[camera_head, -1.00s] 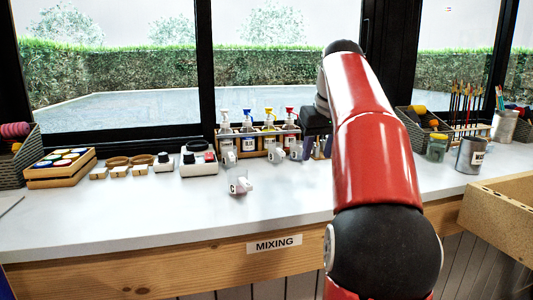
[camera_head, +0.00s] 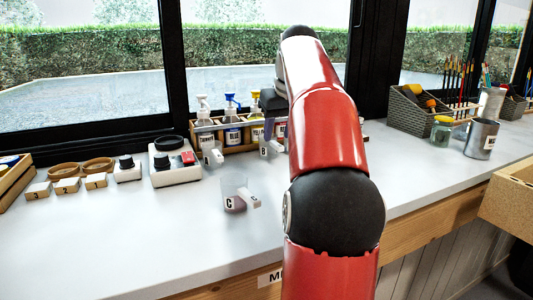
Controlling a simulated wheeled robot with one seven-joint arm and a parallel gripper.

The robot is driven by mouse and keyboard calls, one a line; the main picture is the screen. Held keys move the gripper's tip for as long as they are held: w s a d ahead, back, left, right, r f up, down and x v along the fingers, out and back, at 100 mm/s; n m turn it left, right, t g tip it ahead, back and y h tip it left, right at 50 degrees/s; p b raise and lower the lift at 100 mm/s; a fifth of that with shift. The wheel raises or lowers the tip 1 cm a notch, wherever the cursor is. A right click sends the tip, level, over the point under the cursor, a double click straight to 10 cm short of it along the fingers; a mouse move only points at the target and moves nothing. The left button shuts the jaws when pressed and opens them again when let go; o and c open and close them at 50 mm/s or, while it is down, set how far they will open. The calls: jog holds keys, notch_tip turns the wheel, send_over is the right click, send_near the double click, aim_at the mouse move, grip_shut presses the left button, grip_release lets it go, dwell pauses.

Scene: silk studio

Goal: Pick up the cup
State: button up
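A small clear cup marked C (camera_head: 233,195) stands on the white counter, with a white tag or block (camera_head: 250,197) at its right side. Another small cup marked B (camera_head: 265,149) stands farther back by the bottle rack, and a further similar one (camera_head: 213,155) is left of it. Which cup the task means I cannot tell. My gripper (camera_head: 271,125) is behind my red arm, above and near the cup marked B. Its fingers are mostly hidden by the arm, so its opening is unclear.
A wooden rack with pump bottles (camera_head: 232,130) stands behind the cups. A white box with a black dial (camera_head: 175,165) and numbered wooden blocks (camera_head: 68,184) are at left. A metal can (camera_head: 481,139) and green jar (camera_head: 441,132) are at right.

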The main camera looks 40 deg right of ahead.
aim_at(277, 143)
jog(key=b+x, duration=0.1)
jog(key=x, duration=0.3)
jog(key=shift+f, duration=0.4)
grip_shut()
